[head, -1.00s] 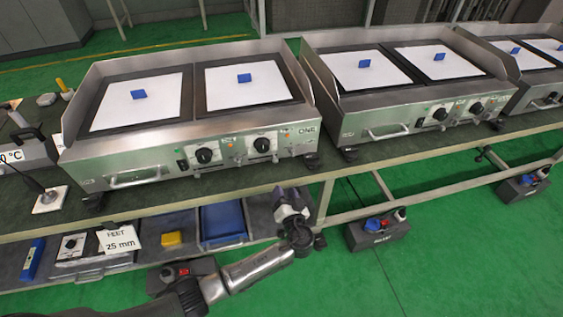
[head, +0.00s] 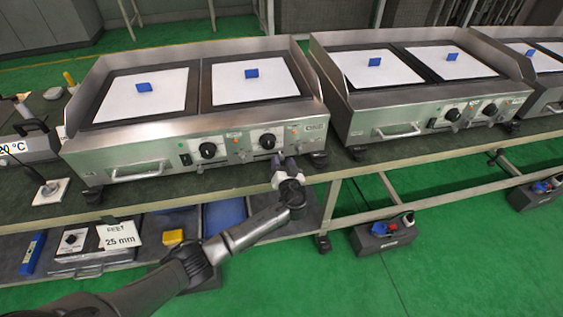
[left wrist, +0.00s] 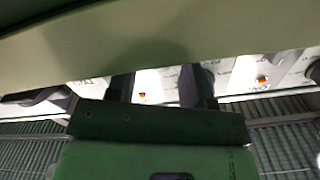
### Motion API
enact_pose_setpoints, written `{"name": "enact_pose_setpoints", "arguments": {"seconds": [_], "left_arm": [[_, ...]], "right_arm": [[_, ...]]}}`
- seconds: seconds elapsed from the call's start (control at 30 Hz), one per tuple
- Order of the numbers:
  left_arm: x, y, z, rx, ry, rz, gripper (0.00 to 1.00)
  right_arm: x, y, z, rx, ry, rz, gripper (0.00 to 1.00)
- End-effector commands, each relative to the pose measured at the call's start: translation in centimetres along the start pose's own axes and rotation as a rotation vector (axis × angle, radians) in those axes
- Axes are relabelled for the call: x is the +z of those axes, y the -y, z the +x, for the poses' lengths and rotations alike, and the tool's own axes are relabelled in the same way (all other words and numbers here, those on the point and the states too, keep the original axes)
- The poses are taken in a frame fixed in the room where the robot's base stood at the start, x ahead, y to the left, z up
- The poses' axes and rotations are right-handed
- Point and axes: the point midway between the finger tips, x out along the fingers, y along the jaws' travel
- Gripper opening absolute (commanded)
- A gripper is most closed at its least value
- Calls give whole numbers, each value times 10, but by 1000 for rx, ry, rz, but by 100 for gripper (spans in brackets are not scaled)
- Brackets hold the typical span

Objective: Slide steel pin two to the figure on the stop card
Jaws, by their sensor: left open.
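My left gripper (head: 285,165) is open at the bench's front edge, just below the right end of the first griddle's (head: 240,155) front panel. Its two fingers (left wrist: 160,88) show spread apart in the left wrist view, with a bright, blurred panel beyond them. Nothing shows between the fingers. No steel pin can be made out, and I cannot tell which one is number two. No card reading "stop" is legible. A white card reading "FEET 25 mm" (head: 119,235) is on the lower shelf. My right gripper is not in view.
A second griddle (head: 415,118) and a third (head: 545,95) stand to the right. Blue blocks sit on white sheets on the plates. The lower shelf holds a yellow block (head: 172,237) and a blue bin (head: 224,213). The bench rail (head: 440,150) runs close by my left gripper.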

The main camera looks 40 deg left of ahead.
Motion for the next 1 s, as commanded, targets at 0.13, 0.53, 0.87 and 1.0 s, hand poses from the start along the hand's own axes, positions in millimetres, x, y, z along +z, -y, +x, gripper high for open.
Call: {"name": "enact_pose_setpoints", "arguments": {"seconds": [0.13, 0.53, 0.87, 1.0], "left_arm": [[1, -1, 13, 0, 0, 0, 47], [0, 0, 20, 1, 1, 1, 47], [0, 0, 20, 1, 1, 1, 22], [0, 0, 20, 1, 1, 1, 9]], "right_arm": [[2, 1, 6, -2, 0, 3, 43], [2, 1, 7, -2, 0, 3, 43], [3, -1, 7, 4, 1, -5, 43], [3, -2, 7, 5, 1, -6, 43]]}}
